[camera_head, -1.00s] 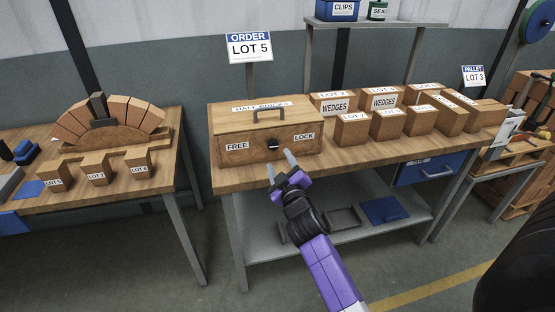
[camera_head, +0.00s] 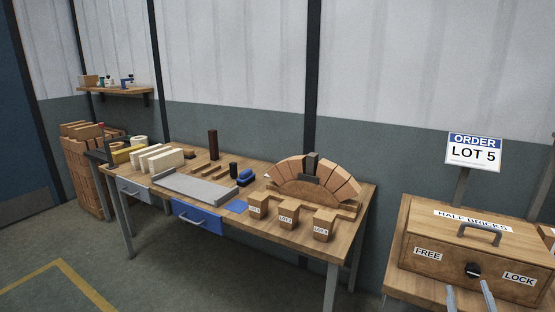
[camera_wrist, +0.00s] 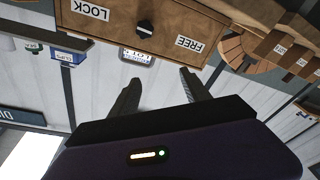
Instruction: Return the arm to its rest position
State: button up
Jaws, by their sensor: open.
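My gripper (camera_head: 469,298) shows only by its two grey fingertips at the bottom right of the head view. They are spread apart with nothing between them. The wrist view also shows my gripper (camera_wrist: 160,92) open and empty. The wooden half-bricks box (camera_head: 470,240) stands just beyond the fingertips, its dark knob (camera_head: 473,270) between the FREE and LOCK labels. In the wrist view the box (camera_wrist: 180,38) appears upside down, with its knob (camera_wrist: 145,29) apart from the fingers. The rest of my arm is out of the head view.
A wooden workbench (camera_head: 290,235) to the left carries a brick arch (camera_head: 335,182), small lot blocks (camera_head: 288,214) and a grey tray (camera_head: 195,186). An ORDER LOT 5 sign (camera_head: 473,152) stands behind the box. Floor (camera_head: 170,275) is clear in front of the left bench.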

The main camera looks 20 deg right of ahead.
jog(key=s+a+f+t+y, duration=0.1)
jog(key=s+a+t+y, duration=0.2)
jog(key=a, duration=0.8)
jog(key=s+a+f+y, duration=0.1)
jog(key=s+a+y, duration=0.2)
jog(key=s+a, duration=0.55)
jog(key=s+a+f+n+g+y, duration=0.1)
jog(key=s+a+y, duration=0.5)
jog(key=s+a, duration=0.7)
jog(key=a+n+g, duration=0.1)
jog(key=a, duration=0.2)
jog(key=shift+s+y, duration=0.25)
jog(key=shift+y, duration=0.15)
jog(key=shift+a, duration=0.1)
